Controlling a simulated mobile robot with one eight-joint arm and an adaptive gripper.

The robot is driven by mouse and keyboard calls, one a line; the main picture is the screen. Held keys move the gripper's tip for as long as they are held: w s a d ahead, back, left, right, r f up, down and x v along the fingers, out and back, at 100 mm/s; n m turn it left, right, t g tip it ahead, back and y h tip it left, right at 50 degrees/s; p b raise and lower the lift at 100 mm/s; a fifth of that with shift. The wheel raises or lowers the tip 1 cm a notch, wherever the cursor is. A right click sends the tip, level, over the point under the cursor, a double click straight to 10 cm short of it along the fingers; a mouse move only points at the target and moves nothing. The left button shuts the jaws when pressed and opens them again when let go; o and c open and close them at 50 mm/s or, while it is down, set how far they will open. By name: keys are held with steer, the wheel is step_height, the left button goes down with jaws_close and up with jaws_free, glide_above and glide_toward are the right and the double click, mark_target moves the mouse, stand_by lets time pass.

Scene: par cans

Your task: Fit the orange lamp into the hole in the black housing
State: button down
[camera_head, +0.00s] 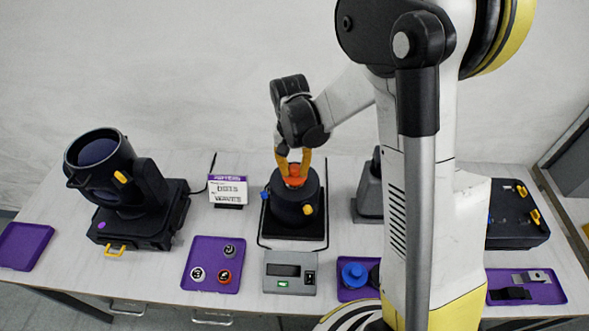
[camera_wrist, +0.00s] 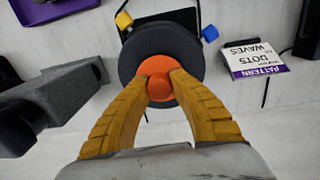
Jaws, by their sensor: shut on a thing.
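The orange lamp (camera_head: 294,179) is between the yellow fingers of my gripper (camera_head: 293,160), at the top of the black housing (camera_head: 292,209). In the wrist view the lamp (camera_wrist: 158,80) shows as an orange disc with a round knob, and my gripper (camera_wrist: 160,88) is shut on it. The round black housing (camera_wrist: 128,66) lies behind the lamp, with a yellow knob and a blue knob on its sides. The lamp covers the hole, so I cannot tell how deep it sits in it.
A large black spotlight (camera_head: 108,175) stands at the left. A sign (camera_head: 228,189) stands left of the housing. A purple mat (camera_head: 208,275) with several small round parts lies front left. A grey box with a green light (camera_head: 290,284) lies in front. A blue part (camera_head: 354,273) is to its right.

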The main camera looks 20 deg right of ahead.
steer(key=shift+f+b, duration=0.7)
steer(key=shift+f, duration=0.2)
steer(key=c, duration=1.2)
jaws_free()
